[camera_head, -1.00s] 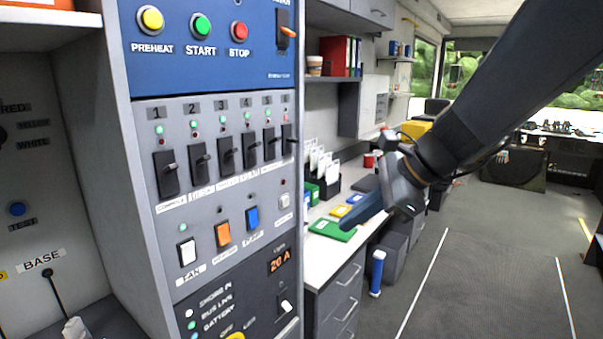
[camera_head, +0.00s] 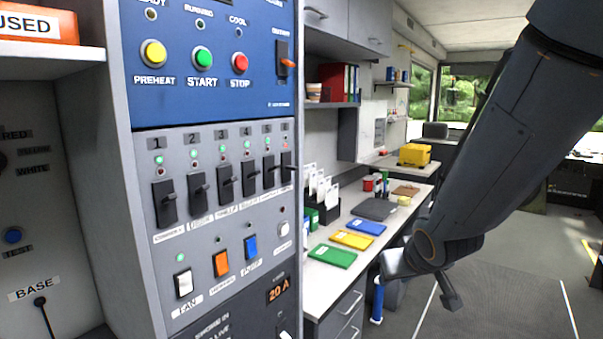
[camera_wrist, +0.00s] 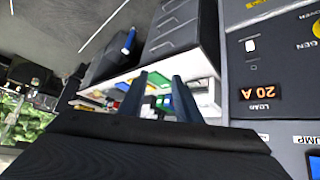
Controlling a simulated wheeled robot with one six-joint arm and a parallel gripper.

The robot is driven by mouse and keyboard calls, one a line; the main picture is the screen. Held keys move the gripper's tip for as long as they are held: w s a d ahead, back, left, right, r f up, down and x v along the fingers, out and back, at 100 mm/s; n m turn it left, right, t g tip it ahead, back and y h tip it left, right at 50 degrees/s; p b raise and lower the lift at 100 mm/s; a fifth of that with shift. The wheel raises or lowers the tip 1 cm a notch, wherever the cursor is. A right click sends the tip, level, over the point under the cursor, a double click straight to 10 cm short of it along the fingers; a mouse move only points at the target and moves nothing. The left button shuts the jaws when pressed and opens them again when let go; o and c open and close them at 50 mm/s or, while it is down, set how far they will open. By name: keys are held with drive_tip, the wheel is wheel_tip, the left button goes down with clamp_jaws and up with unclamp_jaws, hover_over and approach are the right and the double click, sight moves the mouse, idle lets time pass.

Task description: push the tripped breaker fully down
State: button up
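The breaker row stands on the grey panel (camera_head: 225,150) at the left of the head view, numbered from 1 at the left. Each breaker has a dark plate and a small lever; breaker 1 (camera_head: 165,205) is nearest, and the rightmost breaker (camera_head: 286,172) is at the panel's edge. Small green and red lamps sit above them. My gripper (camera_wrist: 160,82) shows two blue-grey fingers with a gap, open and empty. In the head view the end of my arm is right of the panel, over the aisle, clear of the breakers.
Below the breakers are rocker switches, including an orange one (camera_head: 221,263), and a 20 A display (camera_wrist: 260,92). Coloured START and STOP buttons sit above. A white desk (camera_head: 325,275) with folders runs behind the panel. The aisle floor (camera_head: 500,300) is open.

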drive_tip(key=w+a+r+n+t+y, duration=0.2)
drive_tip(key=w+a+r+t+y, duration=0.15)
drive_tip(key=w+r, duration=0.35)
drive_tip(key=n+y+p, duration=0.1)
drive_tip(key=n+y, duration=0.6)
drive_tip(key=y, duration=0.4)
approach(297, 168)
drive_tip(key=w, duration=0.1)
drive_tip(key=shift+g, duration=0.35)
drive_tip(key=p+x, duration=0.1)
drive_tip(key=x, duration=0.7)
drive_tip(key=shift+s+a+r+p, duration=0.2)
drive_tip(key=shift+s+p, duration=0.05)
drive_tip(key=shift+p, duration=0.15)
clamp_jaws()
